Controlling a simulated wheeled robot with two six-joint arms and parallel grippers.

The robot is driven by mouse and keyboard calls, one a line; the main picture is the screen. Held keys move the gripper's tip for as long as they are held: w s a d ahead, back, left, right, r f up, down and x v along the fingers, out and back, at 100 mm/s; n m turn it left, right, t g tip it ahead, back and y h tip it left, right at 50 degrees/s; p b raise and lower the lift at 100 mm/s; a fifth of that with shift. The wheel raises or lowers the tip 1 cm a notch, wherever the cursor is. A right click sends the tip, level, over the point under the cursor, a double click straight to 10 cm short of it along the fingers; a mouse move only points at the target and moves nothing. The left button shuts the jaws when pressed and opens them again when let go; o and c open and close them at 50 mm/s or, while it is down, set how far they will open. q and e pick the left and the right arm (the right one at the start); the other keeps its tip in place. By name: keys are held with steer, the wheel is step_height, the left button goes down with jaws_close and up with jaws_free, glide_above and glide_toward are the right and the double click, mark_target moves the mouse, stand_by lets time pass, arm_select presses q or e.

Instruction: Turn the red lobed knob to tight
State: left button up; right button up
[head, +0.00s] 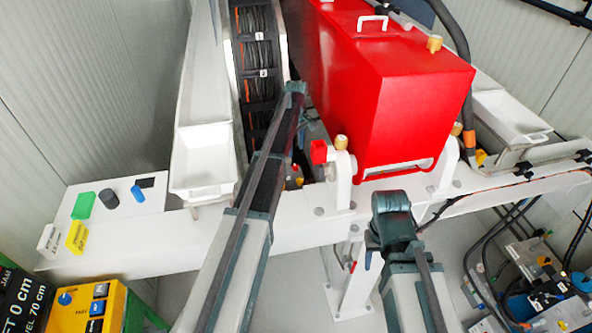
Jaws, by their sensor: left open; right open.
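The red lobed knob (319,152) is small in the head view. It sits on the left side of a white bracket, just left of the big red housing's lower corner. My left arm reaches up past its left side. The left gripper (302,130) is just beyond the arm's end, mostly hidden by the arm, apart from the knob as far as I can see. My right gripper (372,243) hangs below its wrist, in front of the white beam and lower right of the knob. Both grippers are open, though their fingertips are hard to make out.
The red housing (400,110) stands right of the knob. A brass-coloured knob (341,143) is close beside it. The white beam (130,245) runs across below. White trays (203,175) and a cable chain (260,50) lie left. Hoses and a pump unit (540,275) are lower right.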

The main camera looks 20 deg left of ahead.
mark_target(296, 166)
arm_select(q)
step_height(296, 166, down, 9)
steer(key=b, duration=0.7)
steer(key=shift+b, duration=0.35)
steer(key=shift+r, duration=0.1)
jaws_close()
